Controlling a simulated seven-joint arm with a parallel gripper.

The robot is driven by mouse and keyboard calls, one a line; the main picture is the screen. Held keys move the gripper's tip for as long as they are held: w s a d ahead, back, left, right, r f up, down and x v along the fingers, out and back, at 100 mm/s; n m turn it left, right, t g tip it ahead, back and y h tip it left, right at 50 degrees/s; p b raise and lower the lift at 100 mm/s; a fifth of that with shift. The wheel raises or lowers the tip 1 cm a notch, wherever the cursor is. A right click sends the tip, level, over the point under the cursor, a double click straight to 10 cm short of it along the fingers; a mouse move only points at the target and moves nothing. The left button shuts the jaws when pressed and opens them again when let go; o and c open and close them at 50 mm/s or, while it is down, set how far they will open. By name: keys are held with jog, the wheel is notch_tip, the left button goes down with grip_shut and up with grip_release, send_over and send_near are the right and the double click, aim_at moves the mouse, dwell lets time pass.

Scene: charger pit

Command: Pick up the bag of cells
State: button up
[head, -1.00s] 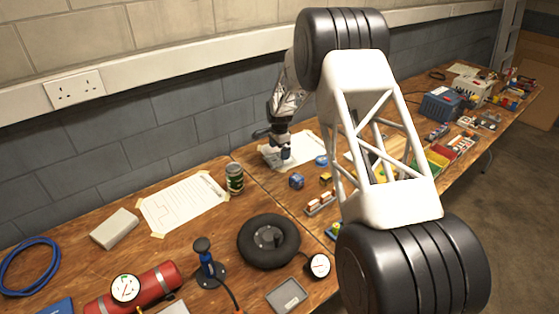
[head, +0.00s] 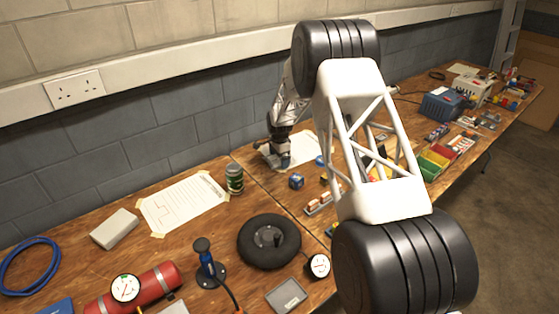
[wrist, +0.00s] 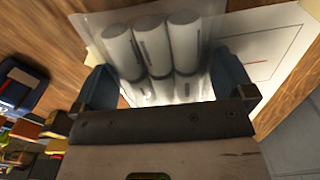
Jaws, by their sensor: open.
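The bag of cells (wrist: 152,42) is a clear bag with several pale cylinders in two rows, seen in the wrist view. It lies over a white paper sheet. My gripper (wrist: 166,78) is open, with one blue fingertip on each side of the bag's near part. I cannot tell whether the fingers touch it. In the head view my gripper (head: 281,160) is low over the bench near the wall, and it mostly hides the bag there.
A black wheel (head: 269,241) lies nearer. More parts crowd the bench at right.

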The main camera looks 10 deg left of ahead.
jog(key=shift+c, duration=0.5)
jog(key=c, duration=0.8)
jog(key=shift+r, duration=0.15)
jog(key=shift+r, duration=4.9)
